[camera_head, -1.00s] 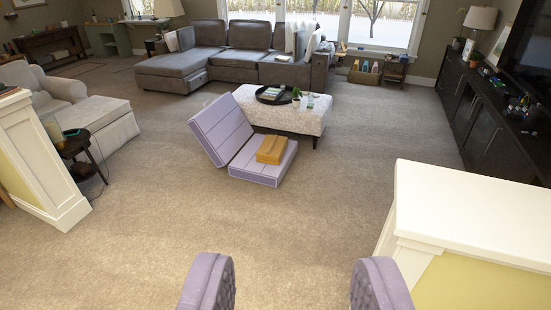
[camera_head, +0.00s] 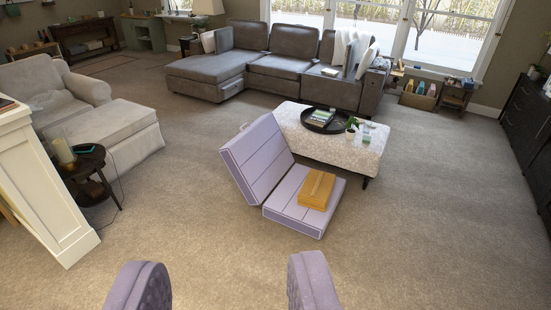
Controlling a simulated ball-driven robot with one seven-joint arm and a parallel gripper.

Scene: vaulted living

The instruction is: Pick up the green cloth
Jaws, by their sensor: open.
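I see nothing that is plainly a green cloth. A small, flat teal-green item (camera_head: 87,149) lies on the dark round side table (camera_head: 99,160) at the left, too small to tell whether it is cloth. My gripper (camera_head: 225,268) shows at the bottom as two purple, dimpled fingers, wide apart with nothing between them. The fingers are far from the side table, over the carpet in the foreground.
A purple folding floor seat (camera_head: 255,162) bears a yellow-brown box (camera_head: 317,190). Behind are a patterned ottoman (camera_head: 350,152) with a dark tray and a grey sofa (camera_head: 275,68). A beige armchair (camera_head: 45,85) and white half-wall (camera_head: 45,190) stand left. Carpet is free right and centre.

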